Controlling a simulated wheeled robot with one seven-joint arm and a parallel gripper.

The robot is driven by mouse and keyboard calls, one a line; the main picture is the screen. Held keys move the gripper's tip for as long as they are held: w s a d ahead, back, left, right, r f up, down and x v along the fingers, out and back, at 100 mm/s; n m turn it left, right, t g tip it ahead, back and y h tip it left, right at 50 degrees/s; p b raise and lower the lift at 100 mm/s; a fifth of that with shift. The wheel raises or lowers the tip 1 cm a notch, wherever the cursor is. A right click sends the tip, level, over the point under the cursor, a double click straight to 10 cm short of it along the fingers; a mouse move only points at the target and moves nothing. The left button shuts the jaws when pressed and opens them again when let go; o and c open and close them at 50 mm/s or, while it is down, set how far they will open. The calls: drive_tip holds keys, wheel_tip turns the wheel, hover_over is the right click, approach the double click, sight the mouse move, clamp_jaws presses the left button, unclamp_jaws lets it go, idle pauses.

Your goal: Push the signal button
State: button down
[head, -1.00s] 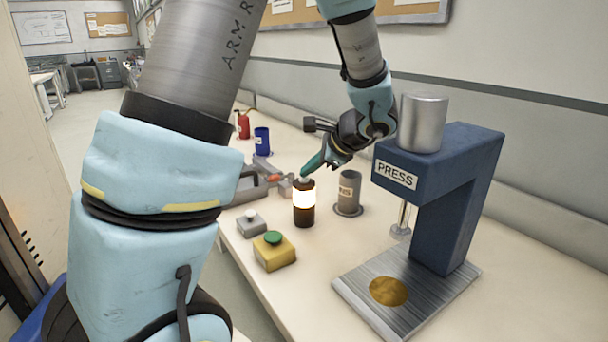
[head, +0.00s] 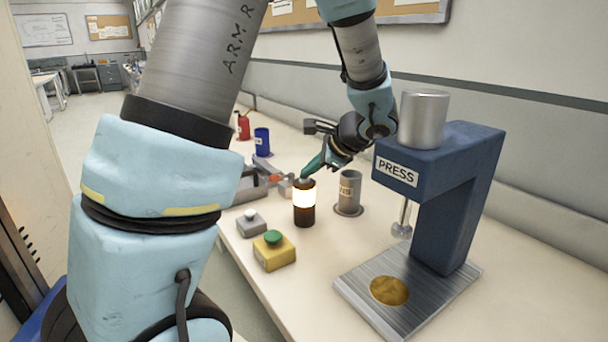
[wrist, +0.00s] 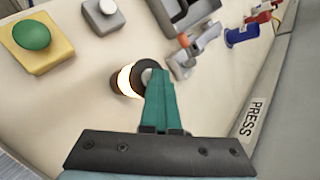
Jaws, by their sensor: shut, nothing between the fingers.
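A dark cylindrical signal lamp (head: 304,213) with a glowing white-yellow band stands upright on the bench; it also shows in the wrist view (wrist: 127,80). My gripper (head: 303,177) is shut and empty, its teal fingers slanting down to the lamp's top. In the wrist view the fingertips (wrist: 153,74) overlap the lamp's grey top and look to be at or touching it; the fingers hide part of it. A yellow box with a green button (head: 273,238) and a grey box with a white button (head: 250,217) stand left of the lamp, apart from my gripper.
A blue press (head: 445,210) stands at right with a brass disc (head: 389,291) on its plate. A grey cylinder (head: 348,190) stands right of the lamp.

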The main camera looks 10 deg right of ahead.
sight(308, 183)
drive_tip(key=shift+s+f, duration=0.2)
drive_tip(key=shift+f, duration=0.15)
drive_tip(key=shift+r, duration=0.25)
drive_tip(key=r+p, duration=0.2)
drive_tip(key=r, duration=0.1)
drive_tip(key=r+p, duration=0.3)
drive_tip(key=shift+w+r, duration=0.2)
drive_tip(key=shift+r, duration=0.05)
drive_tip(key=shift+a+f, duration=0.1)
drive_tip(key=s+a+f+n+g+h, duration=0.3)
drive_tip(key=s+a+n, duration=0.3)
drive_tip(key=a+n, duration=0.2)
drive_tip(key=s+a+f+n+g+h, duration=0.2)
drive_tip(key=s+a+f+n, duration=0.1)
drive_tip(key=s+a+n, duration=0.4)
drive_tip(key=a+n, duration=0.2)
drive_tip(key=n, duration=0.1)
drive_tip(key=shift+n+g+h, duration=0.3)
drive_tip(key=shift+g+h, duration=0.1)
